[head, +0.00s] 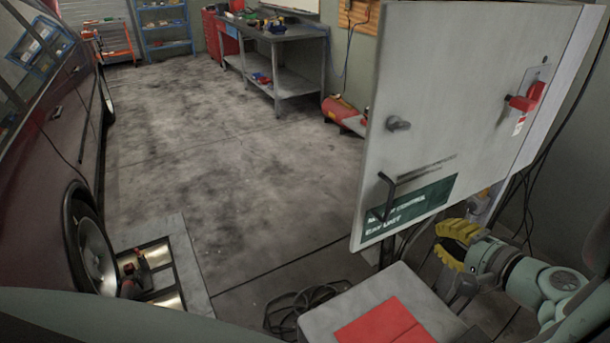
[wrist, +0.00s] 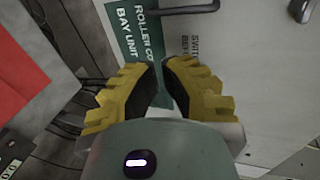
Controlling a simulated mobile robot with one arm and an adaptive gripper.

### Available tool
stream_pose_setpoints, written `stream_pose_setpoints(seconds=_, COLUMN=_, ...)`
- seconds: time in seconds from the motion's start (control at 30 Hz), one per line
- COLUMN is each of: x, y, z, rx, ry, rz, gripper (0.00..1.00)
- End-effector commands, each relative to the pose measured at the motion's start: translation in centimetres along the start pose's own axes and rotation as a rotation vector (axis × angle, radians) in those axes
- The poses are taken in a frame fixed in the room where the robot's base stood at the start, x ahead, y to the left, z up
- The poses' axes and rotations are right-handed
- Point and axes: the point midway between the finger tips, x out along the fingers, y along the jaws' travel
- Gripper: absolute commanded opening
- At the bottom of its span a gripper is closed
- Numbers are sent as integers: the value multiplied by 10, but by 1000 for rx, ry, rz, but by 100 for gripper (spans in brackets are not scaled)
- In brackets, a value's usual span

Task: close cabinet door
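The cabinet door (head: 440,100) is a large grey panel with a black bar handle (head: 385,195), a round grey knob (head: 398,123), a red switch (head: 526,97) and a green label (head: 410,210). Its gap to the cabinet body is not clear to see. In the head view my gripper (head: 450,245), with yellow fingers, is by the door's lower edge, right of the label.
A grey box top with a red panel (head: 385,320) stands below the door, beside black cables (head: 300,310). A dark red car (head: 60,120) is at left, near a floor roller unit (head: 155,275). A metal workbench (head: 290,40) stands at the back. The middle floor is clear.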

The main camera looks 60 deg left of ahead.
Motion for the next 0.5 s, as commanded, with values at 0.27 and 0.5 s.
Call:
stream_pose_setpoints(seconds=0.27, x=34, y=-5, z=4, rx=-2, ry=-16, rz=-1, gripper=0)
stream_pose_setpoints(seconds=0.5, x=68, y=-4, z=3, rx=-3, ry=-14, rz=1, gripper=0)
